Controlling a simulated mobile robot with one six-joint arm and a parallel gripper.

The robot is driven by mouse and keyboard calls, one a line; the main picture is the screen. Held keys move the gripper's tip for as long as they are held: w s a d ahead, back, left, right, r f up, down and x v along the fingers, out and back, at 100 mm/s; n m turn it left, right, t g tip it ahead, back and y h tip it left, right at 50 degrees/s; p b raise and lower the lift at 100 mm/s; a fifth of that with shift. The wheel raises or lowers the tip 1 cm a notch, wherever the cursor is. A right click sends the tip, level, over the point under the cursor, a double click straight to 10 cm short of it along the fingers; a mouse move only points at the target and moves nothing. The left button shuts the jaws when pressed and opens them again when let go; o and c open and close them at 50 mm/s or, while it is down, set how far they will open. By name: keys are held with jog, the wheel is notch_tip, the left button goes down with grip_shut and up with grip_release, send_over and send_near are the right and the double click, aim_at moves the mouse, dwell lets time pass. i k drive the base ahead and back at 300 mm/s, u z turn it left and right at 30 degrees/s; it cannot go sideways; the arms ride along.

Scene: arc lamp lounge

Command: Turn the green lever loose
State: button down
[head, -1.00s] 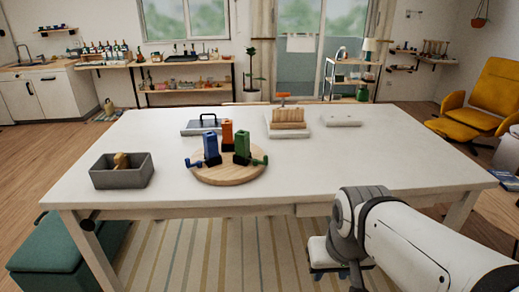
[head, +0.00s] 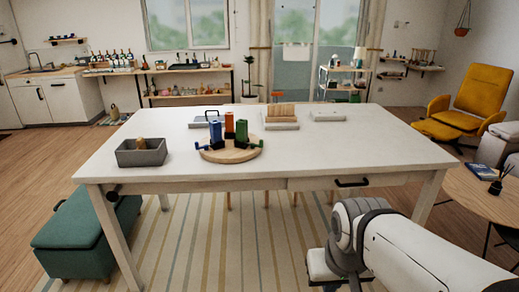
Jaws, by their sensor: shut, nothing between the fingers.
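A round wooden board (head: 228,157) lies on the white table. It bears three upright blocks: blue (head: 215,133), orange (head: 229,124) and green (head: 242,130). Any lever on the orange block is hidden. My arm (head: 400,250) shows at the lower right, in front of the table and well apart from the board. I cannot make out the gripper's fingers.
On the white table (head: 370,150) are a grey bin (head: 142,156) with a wooden piece, a handled grey plate (head: 200,123), a ridged wooden block (head: 281,111) and a pale slab (head: 327,116). The right side is clear. A green bench (head: 85,235) and a side table (head: 480,195) flank it.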

aim_at(252, 145)
jog(key=k, duration=0.55)
jog(key=z, duration=0.45)
jog(key=i, duration=1.95)
jog(key=u, duration=1.1)
jog(key=i, duration=0.3)
